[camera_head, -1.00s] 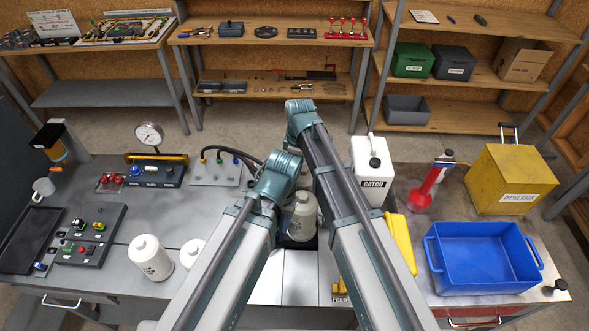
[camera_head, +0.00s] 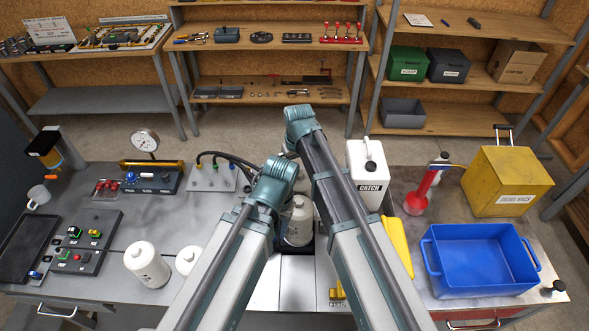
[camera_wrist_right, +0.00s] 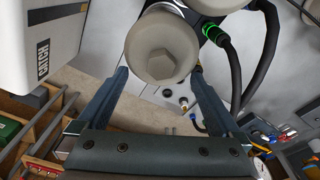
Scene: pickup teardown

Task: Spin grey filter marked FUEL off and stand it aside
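A pale grey filter canister (camera_head: 299,222) stands upright between my two arms in the head view, partly hidden by them. Its label is too small to read. In the right wrist view, a grey filter with a hex end (camera_wrist_right: 162,55) faces the camera between the fingertips of my right gripper (camera_wrist_right: 160,75). The fingers are spread wide, with the tips close to the filter's sides; contact cannot be told. Another round grey body shows behind this filter at the top. My left gripper is hidden in the head view, as its arm covers it.
Two white canisters, one (camera_head: 147,265) in front and one (camera_head: 187,257) beside it, stand on the left bench. A white CATCH jug (camera_head: 368,172) stands right of my arms. A yellow box (camera_head: 507,180) and blue tub (camera_head: 480,262) fill the right bench. Black hoses (camera_wrist_right: 268,50) run near the gripper.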

